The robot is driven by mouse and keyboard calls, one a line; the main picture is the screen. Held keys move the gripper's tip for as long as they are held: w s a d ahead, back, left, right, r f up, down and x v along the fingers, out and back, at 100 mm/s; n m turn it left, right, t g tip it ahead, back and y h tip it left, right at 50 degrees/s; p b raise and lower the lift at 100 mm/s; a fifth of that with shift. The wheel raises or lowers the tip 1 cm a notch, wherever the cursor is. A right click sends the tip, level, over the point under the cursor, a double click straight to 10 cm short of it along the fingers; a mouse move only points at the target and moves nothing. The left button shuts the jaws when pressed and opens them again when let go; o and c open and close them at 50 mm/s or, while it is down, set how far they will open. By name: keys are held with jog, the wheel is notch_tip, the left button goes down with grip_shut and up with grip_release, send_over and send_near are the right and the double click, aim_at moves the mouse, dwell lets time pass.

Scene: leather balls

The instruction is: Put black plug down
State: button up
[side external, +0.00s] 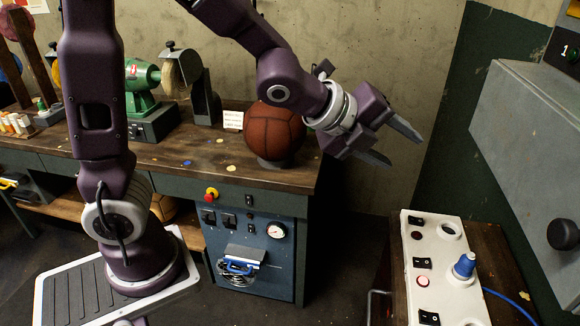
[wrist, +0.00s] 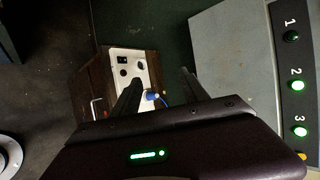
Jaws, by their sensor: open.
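My gripper (side external: 404,150) is open with nothing between its fingers. It is in the air to the right of the workbench, above and to the left of a white panel (side external: 448,292). The panel also shows beyond the fingers of my gripper (wrist: 160,74) in the wrist view. A blue plug (side external: 464,266) stands upright on the panel, with a blue cable running off to the right. An empty-looking round socket (side external: 450,230) is near the panel's back corner. Black switches (side external: 421,262) sit along its left side. I cannot make out a black plug in either view.
The wooden stand (side external: 487,240) under the panel has a metal handle on its left. A grey cabinet (side external: 525,150) with a black knob stands close on the right. The workbench (side external: 200,165) on the left holds a brown leather ball (side external: 274,132) and a green grinder (side external: 142,85).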

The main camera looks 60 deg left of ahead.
jog(key=s+a+r+n+g+y, duration=0.25)
jog(key=s+a+n, duration=0.65)
jog(key=s+n, duration=0.55)
jog(key=s+d+f+n+g, duration=0.1)
jog(key=s+n+g, duration=0.1)
jog(key=s+n, duration=0.7)
jog(key=s, duration=0.3)
jog(key=shift+s+d+f+g, duration=0.15)
jog(key=shift+s+f+g, duration=0.1)
jog(key=shift+s+g, duration=0.1)
jog(key=shift+n, duration=0.25)
